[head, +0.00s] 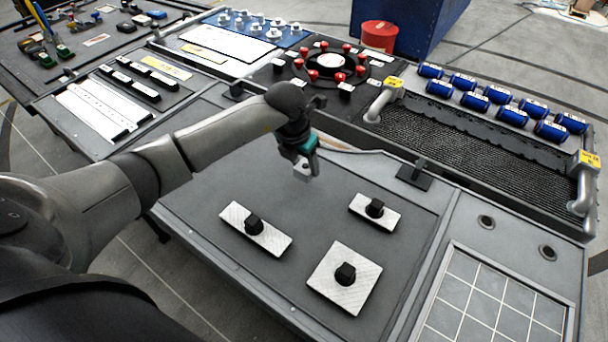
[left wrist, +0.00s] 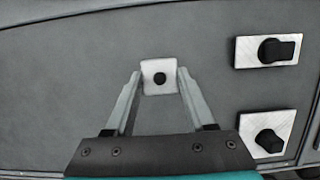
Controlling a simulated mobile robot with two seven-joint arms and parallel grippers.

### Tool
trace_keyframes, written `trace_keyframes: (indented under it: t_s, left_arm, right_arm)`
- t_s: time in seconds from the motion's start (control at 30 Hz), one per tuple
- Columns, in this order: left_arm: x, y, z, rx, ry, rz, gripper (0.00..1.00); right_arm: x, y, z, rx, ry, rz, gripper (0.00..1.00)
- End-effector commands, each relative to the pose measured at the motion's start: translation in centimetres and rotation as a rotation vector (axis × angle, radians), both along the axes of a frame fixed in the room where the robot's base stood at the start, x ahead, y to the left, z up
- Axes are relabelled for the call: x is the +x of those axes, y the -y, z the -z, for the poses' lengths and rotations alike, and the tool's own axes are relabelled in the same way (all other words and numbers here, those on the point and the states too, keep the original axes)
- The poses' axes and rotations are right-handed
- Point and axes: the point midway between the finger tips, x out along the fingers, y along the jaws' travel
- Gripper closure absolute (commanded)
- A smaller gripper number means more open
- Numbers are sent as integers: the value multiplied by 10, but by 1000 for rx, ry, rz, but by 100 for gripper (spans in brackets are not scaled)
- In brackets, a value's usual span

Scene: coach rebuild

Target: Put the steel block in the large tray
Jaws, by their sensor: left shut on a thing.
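My left gripper (head: 305,160) points down over the grey work surface, and its fingers are shut on a small steel block. The steel block (head: 301,173) shows just below the fingers in the head view. In the left wrist view the block (left wrist: 148,86) is pale and square with a round black spot, between the tips of my left gripper (left wrist: 158,84). The block seems to be above the surface; the exact height is unclear. A long dark tray (head: 420,133) with a ribbed floor and two grey handles lies at the right. I cannot tell whether it is the large tray.
Three knobbed metal plates lie on the grey surface: a long one (head: 276,241), a small one (head: 387,218) and a square one (head: 356,293). Several blue cylinders (head: 497,96) line the back right. A round rack with red knobs (head: 300,62) stands behind my gripper.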

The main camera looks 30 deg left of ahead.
Motion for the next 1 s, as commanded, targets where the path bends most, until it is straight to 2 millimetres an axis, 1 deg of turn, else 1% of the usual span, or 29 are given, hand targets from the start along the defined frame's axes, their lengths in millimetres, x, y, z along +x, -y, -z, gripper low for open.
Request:
trace_keyframes:
  t_s: [0.07, 0.3, 0.33, 0.57, 0.7, 0.73, 0.9, 1.0]
  left_arm:
    - [1, 0, 4, -2, 3, -1, 100]
    - [0, 0, 38, -1, 1, -1, 100]
    - [0, 0, 40, -1, 2, -1, 100]
    - [1, 0, 41, 0, 3, 0, 100]
    - [1, 0, 45, 0, 3, 0, 100]
    - [0, 0, 46, 0, -1, 0, 43]
    - [0, 0, 45, 0, -1, 0, 24]
    - [0, 0, 45, 0, -1, 0, 16]
  right_arm:
    - [0, 0, 1, 0, 0, 0, 50]
    - [0, 1, 6, -1, -1, 1, 50]
    - [0, 1, 6, -1, -1, 1, 50]
    - [0, 1, 5, -2, -1, 0, 50]
    - [0, 2, 9, -2, -1, 0, 50]
    - [0, 2, 8, -2, -1, 0, 50]
    - [0, 2, 8, -2, -1, 0, 50]
    - [0, 2, 8, -2, -1, 0, 50]
